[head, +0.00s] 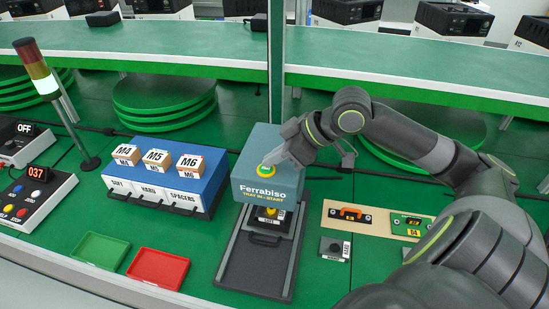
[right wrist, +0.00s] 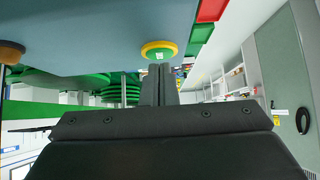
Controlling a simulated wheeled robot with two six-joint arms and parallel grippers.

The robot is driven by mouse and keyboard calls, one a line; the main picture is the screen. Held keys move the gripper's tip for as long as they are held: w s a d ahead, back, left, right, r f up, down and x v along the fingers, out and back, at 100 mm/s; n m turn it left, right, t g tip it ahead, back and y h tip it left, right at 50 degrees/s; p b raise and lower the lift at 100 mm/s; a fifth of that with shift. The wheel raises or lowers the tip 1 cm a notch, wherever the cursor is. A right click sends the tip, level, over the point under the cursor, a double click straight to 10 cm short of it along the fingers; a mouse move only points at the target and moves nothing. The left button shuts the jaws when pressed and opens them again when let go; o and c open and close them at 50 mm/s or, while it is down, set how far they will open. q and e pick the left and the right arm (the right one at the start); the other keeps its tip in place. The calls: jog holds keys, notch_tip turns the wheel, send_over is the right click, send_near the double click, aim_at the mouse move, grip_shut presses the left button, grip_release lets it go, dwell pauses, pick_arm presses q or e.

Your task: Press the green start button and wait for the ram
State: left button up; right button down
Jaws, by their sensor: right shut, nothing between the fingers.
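The green start button (head: 265,169) with a yellow collar sits on top of the blue-grey box (head: 262,150) labelled "Ferrabiso TRAY IN - START". My right gripper (head: 272,160) is shut and empty, its tips right at the button. In the right wrist view the shut fingers (right wrist: 159,70) point at the button (right wrist: 159,49). I cannot tell whether the tips touch it. A dark tray (head: 255,262) lies in front of the box, with a yellow part (head: 270,212) at its inner end. I cannot make out the ram. My left gripper is not in view.
A blue bin block (head: 200,192) with boxes M4, M5 and M6 stands to the left. Green (head: 98,249) and red (head: 158,268) trays lie in front. A signal tower (head: 38,68), lit white, stands far left. Small parts on boards (head: 352,214) lie right, under my arm.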

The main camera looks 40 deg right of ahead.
jog(key=shift+f, duration=0.3)
